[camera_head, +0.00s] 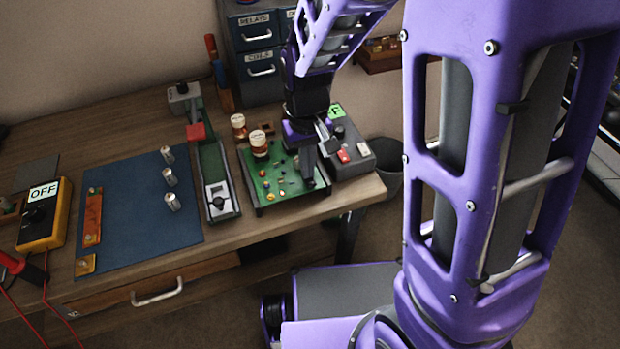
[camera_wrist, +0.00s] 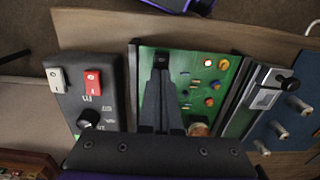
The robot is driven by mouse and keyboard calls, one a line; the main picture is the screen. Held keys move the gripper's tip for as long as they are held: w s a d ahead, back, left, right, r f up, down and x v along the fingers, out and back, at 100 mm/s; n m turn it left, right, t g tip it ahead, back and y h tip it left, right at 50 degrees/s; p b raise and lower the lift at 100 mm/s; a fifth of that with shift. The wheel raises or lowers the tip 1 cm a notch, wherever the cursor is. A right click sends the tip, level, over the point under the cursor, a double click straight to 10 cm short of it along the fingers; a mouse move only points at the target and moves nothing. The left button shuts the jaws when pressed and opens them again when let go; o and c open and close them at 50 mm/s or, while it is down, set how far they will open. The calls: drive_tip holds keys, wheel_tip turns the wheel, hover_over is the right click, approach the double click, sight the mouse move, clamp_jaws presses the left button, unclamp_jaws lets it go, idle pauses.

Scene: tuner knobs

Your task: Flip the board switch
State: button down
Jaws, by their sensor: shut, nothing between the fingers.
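The green circuit board (camera_head: 262,193) lies near the front right of the workbench, with several coloured parts on it. It also shows in the wrist view (camera_wrist: 190,58). My gripper (camera_head: 308,178) is shut and empty, pointing down over the board's right part. In the wrist view its fingertips (camera_wrist: 161,72) are together over the board's left strip, close to a small dark part (camera_wrist: 161,59). This may be the board switch, but the fingers cover much of it. I cannot tell its position, or whether the fingers touch it.
A grey box (camera_head: 352,163) with a red and a white rocker and a knob stands close right of the board. A copper coil (camera_head: 258,144) stands on the board. A green rail fixture (camera_head: 212,165) and a blue mat (camera_head: 130,215) lie to the left.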

wheel_tip(320, 180, up, 7)
drive_tip(key=p, duration=0.5)
drive_tip(key=shift+p, duration=0.35)
idle(0.3)
